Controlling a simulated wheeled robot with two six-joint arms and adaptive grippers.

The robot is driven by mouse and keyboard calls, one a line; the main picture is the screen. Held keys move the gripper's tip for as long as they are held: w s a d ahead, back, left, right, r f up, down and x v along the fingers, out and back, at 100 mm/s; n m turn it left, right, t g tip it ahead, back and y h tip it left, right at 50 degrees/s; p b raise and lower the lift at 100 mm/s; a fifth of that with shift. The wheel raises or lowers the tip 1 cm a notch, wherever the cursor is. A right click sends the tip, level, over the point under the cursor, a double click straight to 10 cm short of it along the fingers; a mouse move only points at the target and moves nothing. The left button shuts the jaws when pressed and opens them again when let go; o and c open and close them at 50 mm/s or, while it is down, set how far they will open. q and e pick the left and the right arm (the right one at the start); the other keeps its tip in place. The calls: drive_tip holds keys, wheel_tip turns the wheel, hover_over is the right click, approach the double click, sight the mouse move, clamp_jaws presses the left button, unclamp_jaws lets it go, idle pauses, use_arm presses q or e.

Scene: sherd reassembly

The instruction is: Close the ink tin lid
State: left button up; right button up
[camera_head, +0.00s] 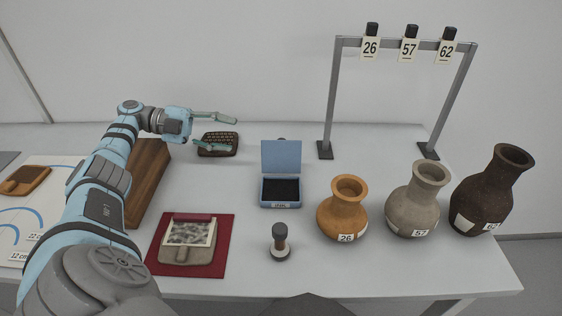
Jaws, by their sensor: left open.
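The blue ink tin (281,192) stands on the table near the middle. Its lid (281,156) is raised upright at the back, and the dark pad inside shows. A small label is on its front. My left gripper (226,132) is open and empty, with its greenish fingers pointing right. In the picture it is up and left of the tin, over or near a dark brown gridded block, and apart from the lid. My right gripper is not in view.
A dark gridded block (218,143) lies behind left. A stamp (280,242) stands in front of the tin. An orange vase (345,209), a grey vase (418,199) and a dark vase (492,190) stand right. A tag rack (399,44) rises behind; a red mat (159,257) lies front left.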

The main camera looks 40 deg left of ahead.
sight(282, 144)
use_arm(q)
drive_tip(key=x, duration=1.4)
drive_tip(key=shift+w+d+r+p, duration=0.1)
drive_tip(key=shift+w+d+p, duration=0.05)
drive_tip(key=shift+p, duration=0.25)
clamp_jaws()
